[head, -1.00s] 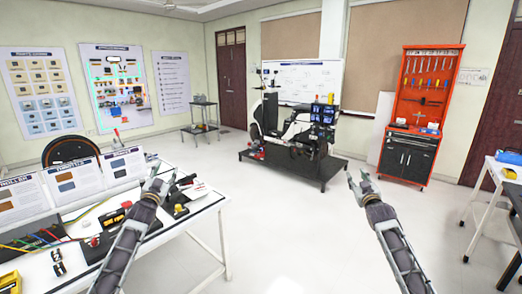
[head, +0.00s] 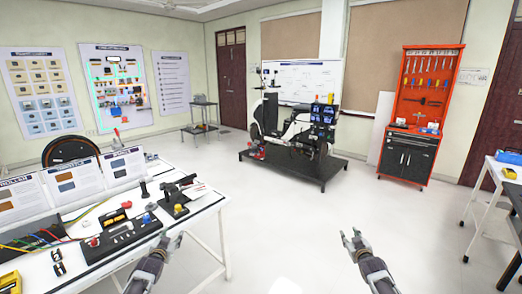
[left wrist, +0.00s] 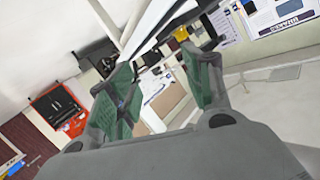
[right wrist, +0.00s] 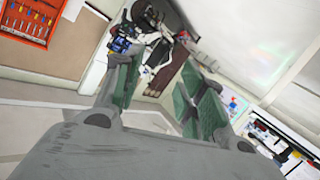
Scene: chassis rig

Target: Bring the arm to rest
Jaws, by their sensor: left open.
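My left gripper (head: 168,243) is low in the head view, in front of the near right edge of the white table (head: 205,212). It is open and empty; in the left wrist view its two green-padded fingers (left wrist: 165,88) stand apart. My right gripper (head: 353,238) is over open floor at the lower middle right of the head view. In the right wrist view its green-padded fingers (right wrist: 160,95) stand apart with nothing between them.
The white table holds switches, cables, a black panel (head: 120,236) and upright cards (head: 78,182). A scooter rig (head: 290,130) on a black platform (head: 320,178) stands ahead. A red tool cabinet (head: 408,155) and a white side table (head: 487,183) are right. The middle floor is clear.

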